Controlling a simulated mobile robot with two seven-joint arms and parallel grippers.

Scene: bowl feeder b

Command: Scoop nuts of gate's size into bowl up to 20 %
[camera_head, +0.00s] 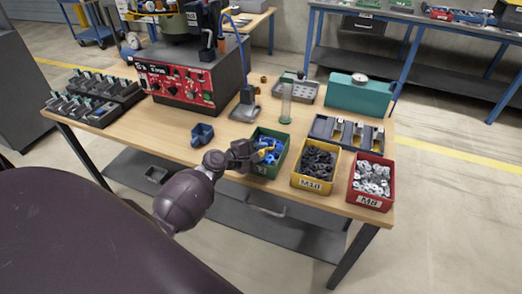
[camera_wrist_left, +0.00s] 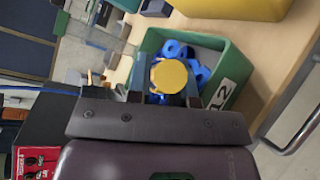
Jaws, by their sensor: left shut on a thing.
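The green bin (camera_head: 263,176) holds blue nuts (camera_head: 273,157) and stands near the table's front edge; in the wrist view its label ends in "12". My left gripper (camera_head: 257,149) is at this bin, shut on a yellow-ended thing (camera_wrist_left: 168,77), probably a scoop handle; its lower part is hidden. The yellow bin (camera_head: 311,182), marked M10, holds black nuts. The red bin (camera_head: 369,199), marked M8, holds grey nuts. The feeder (camera_head: 190,85) has a red front panel; its top is cut off, so the bowl's fill and gate size cannot be read. My right gripper is out of view.
A blue open container (camera_head: 202,134) stands left of the green bin. A clear cylinder (camera_head: 286,104), a lamp-like stand (camera_head: 246,98), a teal box (camera_head: 359,96) and a dark tray (camera_head: 346,133) stand behind the bins. Black racks (camera_head: 95,98) fill the left end. The front middle is clear.

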